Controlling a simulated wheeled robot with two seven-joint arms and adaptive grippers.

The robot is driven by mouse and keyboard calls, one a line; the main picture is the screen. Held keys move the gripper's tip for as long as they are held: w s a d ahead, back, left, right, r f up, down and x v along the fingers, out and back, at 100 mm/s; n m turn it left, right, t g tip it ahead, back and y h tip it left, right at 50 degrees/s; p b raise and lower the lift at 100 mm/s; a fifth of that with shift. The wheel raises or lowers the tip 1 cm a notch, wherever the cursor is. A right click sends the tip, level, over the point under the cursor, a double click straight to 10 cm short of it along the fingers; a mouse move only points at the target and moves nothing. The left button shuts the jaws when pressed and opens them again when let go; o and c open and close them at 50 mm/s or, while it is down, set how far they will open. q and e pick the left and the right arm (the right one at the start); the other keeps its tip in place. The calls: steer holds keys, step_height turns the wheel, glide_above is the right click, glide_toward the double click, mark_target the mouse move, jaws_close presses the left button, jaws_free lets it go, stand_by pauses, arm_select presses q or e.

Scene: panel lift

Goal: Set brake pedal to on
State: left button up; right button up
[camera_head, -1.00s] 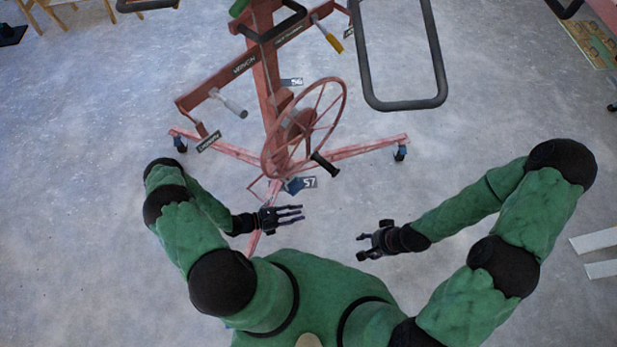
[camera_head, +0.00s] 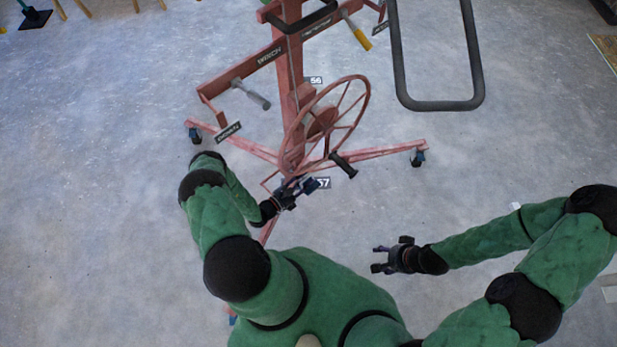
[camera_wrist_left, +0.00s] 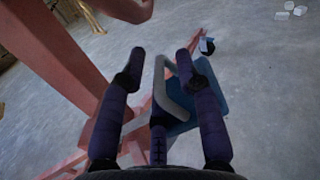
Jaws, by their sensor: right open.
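The red panel lift (camera_head: 300,90) stands ahead on casters, with a spoked handwheel (camera_head: 352,100) on its post. In the left wrist view a blue pedal-like plate (camera_wrist_left: 210,98) with a grey loop (camera_wrist_left: 172,97) sits low by the lift's red frame; I take it for the brake pedal. My left gripper (camera_head: 300,187) is at the lift's foot, below the wheel, largely covering this part in the head view. Its fingers (camera_wrist_left: 160,68) are spread, with the grey loop between or just beyond them; contact is unclear. My right gripper (camera_head: 382,258) is open and empty over the floor.
A black wheel handle (camera_head: 343,165) hangs close above my left gripper. Red legs with casters (camera_head: 418,157) spread to both sides. A dark frame (camera_head: 440,104) stands at the upper right. The floor around my right gripper is clear.

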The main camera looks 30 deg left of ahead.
arm_select(q)
steer(key=shift+x, duration=1.1)
arm_select(e)
steer(key=shift+f, duration=0.2)
arm_select(q)
jaws_close()
steer(key=shift+s+d, duration=0.1)
steer(key=shift+s, duration=0.05)
arm_select(e)
steer(key=shift+w, duration=0.1)
